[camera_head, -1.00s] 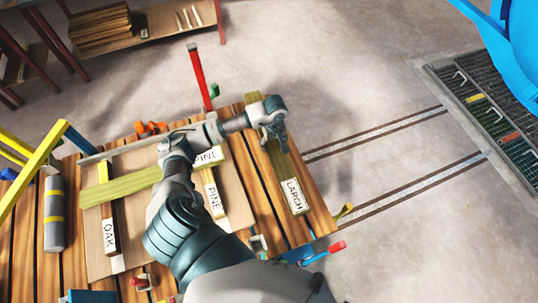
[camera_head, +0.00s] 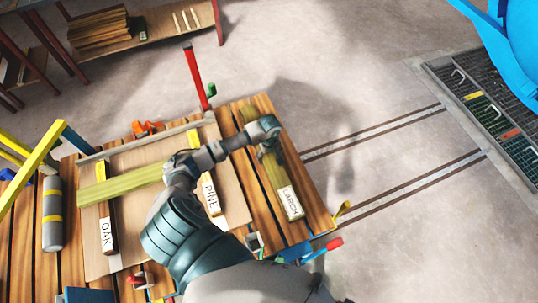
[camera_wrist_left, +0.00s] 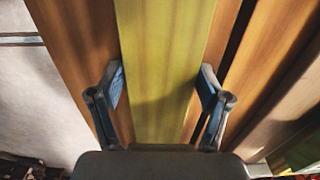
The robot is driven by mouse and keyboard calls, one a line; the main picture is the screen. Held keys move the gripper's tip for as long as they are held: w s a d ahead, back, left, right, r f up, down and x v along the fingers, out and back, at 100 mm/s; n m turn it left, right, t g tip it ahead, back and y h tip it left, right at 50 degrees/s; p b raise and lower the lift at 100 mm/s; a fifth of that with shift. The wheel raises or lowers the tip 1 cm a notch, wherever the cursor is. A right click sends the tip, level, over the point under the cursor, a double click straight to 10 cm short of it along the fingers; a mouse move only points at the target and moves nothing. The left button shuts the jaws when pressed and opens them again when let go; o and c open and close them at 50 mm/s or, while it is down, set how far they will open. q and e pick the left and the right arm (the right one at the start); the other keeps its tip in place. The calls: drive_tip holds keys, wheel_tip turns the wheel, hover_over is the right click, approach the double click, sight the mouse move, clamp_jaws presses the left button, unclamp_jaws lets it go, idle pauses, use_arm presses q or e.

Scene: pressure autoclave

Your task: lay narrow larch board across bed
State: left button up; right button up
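The narrow larch board (camera_head: 268,168) is yellow-green with a white LARCH label at its near end. It is at the right side of the slatted wooden bench, lengthwise along the slats. My left gripper (camera_head: 270,140) is on its far half. In the wrist view the larch board (camera_wrist_left: 165,60) lies between the two fingers (camera_wrist_left: 161,85), which sit against its long edges. I cannot tell whether the board touches the slats. The bed is a pale panel (camera_head: 138,222) with strips labelled OAK (camera_head: 107,230) and PINE (camera_head: 212,197). Another yellow-green board (camera_head: 125,186) crosses the strips. My right gripper is out of view.
A red post (camera_head: 196,78) and orange clamp (camera_head: 148,128) are at the back edge. Floor rails (camera_head: 400,127) run right of the bench.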

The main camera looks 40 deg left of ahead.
sight(269, 155)
use_arm(q)
drive_tip(key=shift+o, duration=0.9)
drive_tip(key=shift+w+d+r, duration=0.1)
drive_tip(key=shift+d+r, duration=0.1)
drive_tip(key=shift+d, duration=0.35)
drive_tip(key=shift+a+r, duration=0.1)
drive_tip(key=shift+a, duration=0.15)
drive_tip(key=r, duration=0.1)
drive_tip(key=a+r, duration=0.1)
drive_tip(key=r, duration=0.1)
drive_tip(key=shift+a+r, duration=0.15)
drive_tip(key=shift+r, duration=0.05)
wheel_tip(269, 155, up, 8)
drive_tip(key=shift+d+p, duration=0.25)
drive_tip(key=shift+p, duration=0.15)
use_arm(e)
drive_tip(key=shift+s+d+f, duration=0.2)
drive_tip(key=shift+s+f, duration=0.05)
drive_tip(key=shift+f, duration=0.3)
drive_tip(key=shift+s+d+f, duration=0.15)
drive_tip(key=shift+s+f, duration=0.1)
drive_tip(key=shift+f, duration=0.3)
